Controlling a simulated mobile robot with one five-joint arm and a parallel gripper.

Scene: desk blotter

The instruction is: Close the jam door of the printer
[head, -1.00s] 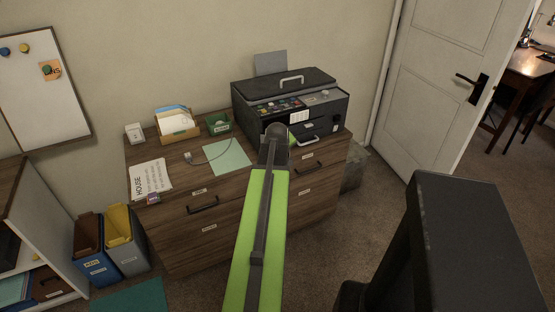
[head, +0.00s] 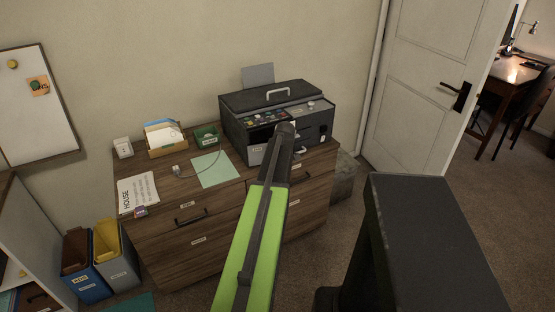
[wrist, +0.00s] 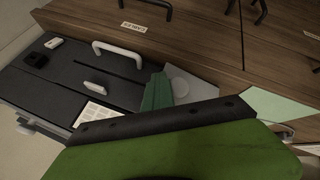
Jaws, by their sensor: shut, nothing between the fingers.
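The dark grey printer (head: 240,104) stands on the right of the wooden cabinet top, with a lid handle on top. My arm covers the middle of its front in the head view, so I cannot tell the jam door's position. A dark recess and a white label show left of my arm. In the wrist view, the printer's dark front (wrist: 65,82) has a white handle, small knobs and a grid label. My gripper (wrist: 157,92) shows green fingers, shut and empty, near the printer's front; contact is unclear. Its tip is hidden in the head view.
The cabinet (head: 192,236) has several drawers with handles. A mint sheet (head: 211,169), cable, green box (head: 206,138), card box (head: 165,139) and printed sheet (head: 138,192) lie left of the printer. Bins (head: 115,255) stand at lower left. Carpet is open at right, before the door (head: 430,70).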

